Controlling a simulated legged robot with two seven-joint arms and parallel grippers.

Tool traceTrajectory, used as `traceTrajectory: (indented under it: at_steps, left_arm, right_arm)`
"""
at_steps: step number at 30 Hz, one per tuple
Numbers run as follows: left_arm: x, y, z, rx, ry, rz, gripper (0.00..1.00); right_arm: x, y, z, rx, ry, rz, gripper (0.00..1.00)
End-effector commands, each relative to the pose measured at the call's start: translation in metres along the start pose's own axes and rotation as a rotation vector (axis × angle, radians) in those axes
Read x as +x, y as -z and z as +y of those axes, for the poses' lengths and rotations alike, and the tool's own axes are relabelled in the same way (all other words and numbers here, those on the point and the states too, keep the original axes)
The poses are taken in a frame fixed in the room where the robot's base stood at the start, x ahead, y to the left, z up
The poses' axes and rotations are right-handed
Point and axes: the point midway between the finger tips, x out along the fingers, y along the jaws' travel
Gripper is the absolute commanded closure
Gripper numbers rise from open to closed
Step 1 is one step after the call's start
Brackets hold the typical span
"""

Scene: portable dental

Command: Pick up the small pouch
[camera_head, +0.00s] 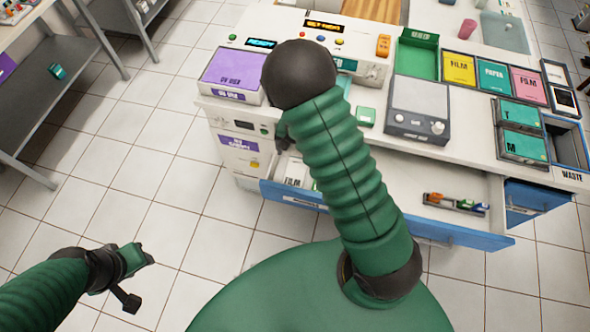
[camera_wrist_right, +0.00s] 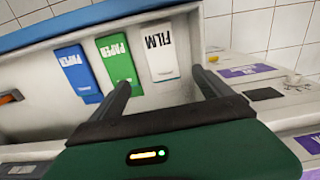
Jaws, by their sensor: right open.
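An open drawer (camera_head: 440,183) in the counter holds flat packets. In the right wrist view these are a white one marked FILM (camera_wrist_right: 162,52), a green one marked PAPER (camera_wrist_right: 116,60) and a blue one marked PAPER (camera_wrist_right: 77,72). Which one is the small pouch I cannot tell. The FILM packet (camera_head: 293,171) also shows in the head view, partly behind my arm. My right gripper (camera_wrist_right: 163,88) is open and empty, its fingers pointing toward the green and white packets. My left gripper (camera_head: 130,278) hangs over the floor at lower left, its jaws unclear.
A small tray of coloured items (camera_head: 455,204) lies at the drawer's right end. On the counter stand a purple-topped device (camera_head: 234,72), a grey device (camera_head: 420,105) and yellow (camera_head: 459,69), teal and pink boxes.

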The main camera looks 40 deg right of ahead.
Motion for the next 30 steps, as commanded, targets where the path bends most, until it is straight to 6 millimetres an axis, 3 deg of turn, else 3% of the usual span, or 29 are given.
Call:
traceTrajectory:
  at_steps: [1,4,11,18,26,30]
  left_arm:
    - [0.003,-0.001,0.000,0.000,0.000,0.000,0.64]
    - [0.004,-0.001,0.000,0.000,0.000,0.000,0.64]
    - [0.004,-0.001,0.000,0.000,0.000,0.001,0.64]
    - [0.002,0.000,0.000,0.000,0.000,0.001,0.64]
    - [0.002,0.000,0.000,0.000,0.000,0.001,0.64]
    - [0.002,0.000,0.000,0.000,0.000,0.001,0.64]
  right_arm:
    - [0.016,0.000,0.001,0.002,-0.003,-0.003,0.11]
    - [0.040,-0.001,0.001,0.002,-0.003,-0.003,0.11]
    - [0.066,-0.003,-0.001,0.000,0.000,-0.002,0.11]
    - [0.106,-0.009,-0.005,0.001,0.000,-0.002,0.11]
    - [0.111,-0.008,-0.005,0.001,0.002,0.001,0.11]
    - [0.111,-0.008,-0.005,0.001,0.002,0.000,0.28]
